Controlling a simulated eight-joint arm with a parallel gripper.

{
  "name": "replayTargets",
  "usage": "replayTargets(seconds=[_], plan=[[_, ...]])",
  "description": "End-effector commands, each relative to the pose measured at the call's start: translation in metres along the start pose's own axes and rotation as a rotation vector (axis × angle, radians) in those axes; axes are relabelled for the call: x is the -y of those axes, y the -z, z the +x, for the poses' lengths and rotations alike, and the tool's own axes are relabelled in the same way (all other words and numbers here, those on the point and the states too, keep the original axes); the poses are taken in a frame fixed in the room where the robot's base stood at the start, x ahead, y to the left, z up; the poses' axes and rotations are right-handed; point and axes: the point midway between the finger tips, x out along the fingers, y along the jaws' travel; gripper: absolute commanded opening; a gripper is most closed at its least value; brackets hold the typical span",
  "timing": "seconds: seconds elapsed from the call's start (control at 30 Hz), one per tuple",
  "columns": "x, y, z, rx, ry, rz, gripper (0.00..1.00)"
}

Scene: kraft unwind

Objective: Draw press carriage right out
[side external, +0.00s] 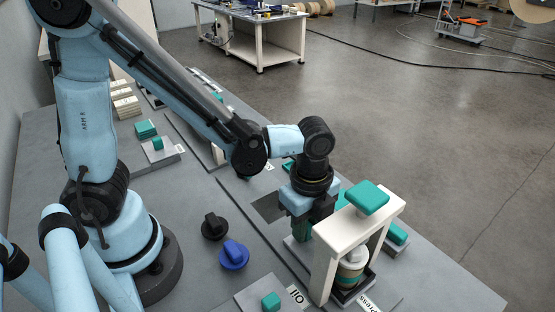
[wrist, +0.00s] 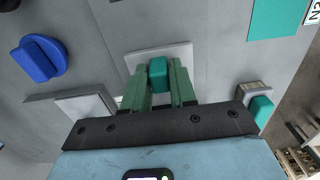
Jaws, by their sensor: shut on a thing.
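The press is a cream frame (side external: 325,263) with a teal block (side external: 367,197) on top. Under it stands a white-topped round container (side external: 350,272) with a tan band. My gripper (side external: 302,230) is low beside the left of the frame, which partly hides its fingertips. In the wrist view its green fingers (wrist: 159,88) are shut on a small teal handle (wrist: 158,72) on a light grey plate (wrist: 160,53). I cannot tell from the frames how this plate joins the press.
A blue knob (side external: 233,254) and a black knob (side external: 214,226) stand left of the gripper. A teal knob on a plate (side external: 270,301) sits at the front, by the "Oil" label. Another teal block (side external: 397,234) lies right of the press.

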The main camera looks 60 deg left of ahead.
Motion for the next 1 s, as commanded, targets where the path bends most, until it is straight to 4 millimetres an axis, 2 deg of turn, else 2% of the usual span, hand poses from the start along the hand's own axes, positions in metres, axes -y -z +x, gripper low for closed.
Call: replayTargets(seconds=[0.2,0.37,0.8,1.0], plan=[[0.000,-0.003,0.000,0.000,-0.001,-0.001,0.00],[0.000,-0.020,0.000,0.000,-0.001,-0.006,0.00],[-0.001,-0.110,0.000,0.001,-0.002,-0.010,0.00],[-0.001,-0.139,0.000,0.001,-0.003,-0.006,0.00]])
